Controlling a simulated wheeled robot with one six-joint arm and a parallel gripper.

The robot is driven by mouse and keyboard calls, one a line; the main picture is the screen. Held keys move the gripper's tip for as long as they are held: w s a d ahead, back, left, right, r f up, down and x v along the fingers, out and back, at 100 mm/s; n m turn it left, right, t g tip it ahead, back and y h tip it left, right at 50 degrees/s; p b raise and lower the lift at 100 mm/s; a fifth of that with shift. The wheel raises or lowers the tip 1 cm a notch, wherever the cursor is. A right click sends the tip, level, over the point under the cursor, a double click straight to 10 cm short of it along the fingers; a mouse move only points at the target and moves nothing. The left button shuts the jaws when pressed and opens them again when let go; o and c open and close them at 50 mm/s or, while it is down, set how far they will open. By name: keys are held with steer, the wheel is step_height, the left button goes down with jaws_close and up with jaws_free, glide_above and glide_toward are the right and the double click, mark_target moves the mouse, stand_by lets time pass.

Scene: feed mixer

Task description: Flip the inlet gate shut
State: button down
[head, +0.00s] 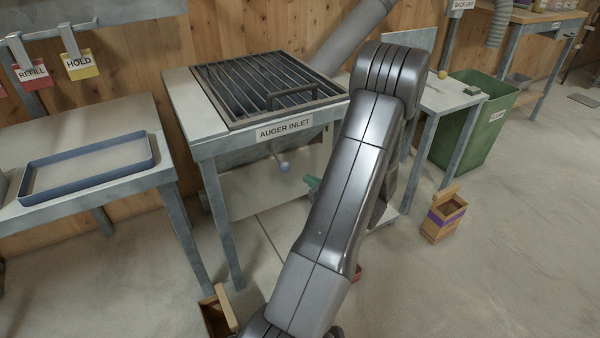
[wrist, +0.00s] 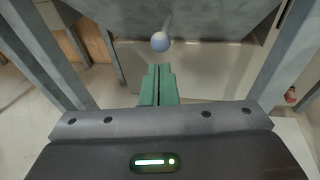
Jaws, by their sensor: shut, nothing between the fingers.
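The auger inlet stand carries a dark slatted grate (head: 262,88) with a raised handle, lying flat on its top, above an AUGER INLET label (head: 284,130). Under the stand's front edge, below the grey hopper (head: 250,150), a pale blue ball knob (head: 285,167) sits on a thin rod. The knob also shows in the wrist view (wrist: 160,41), just beyond my fingertips. My gripper (wrist: 158,70) has green fingers pressed together, empty, pointing at the knob with a small gap seeming to remain. In the head view, the green fingers (head: 312,183) show beside my arm. The gate plate itself cannot be made out.
The stand's legs (head: 222,225) flank the space around the knob. A table with a blue tray (head: 88,168) stands at left. A green bin (head: 480,115) and a small wooden box (head: 443,217) are at right. Another open box (head: 217,313) is on the floor in front.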

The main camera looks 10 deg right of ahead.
steer(key=shift+p+v, duration=0.45)
steer(key=shift+v, duration=2.3)
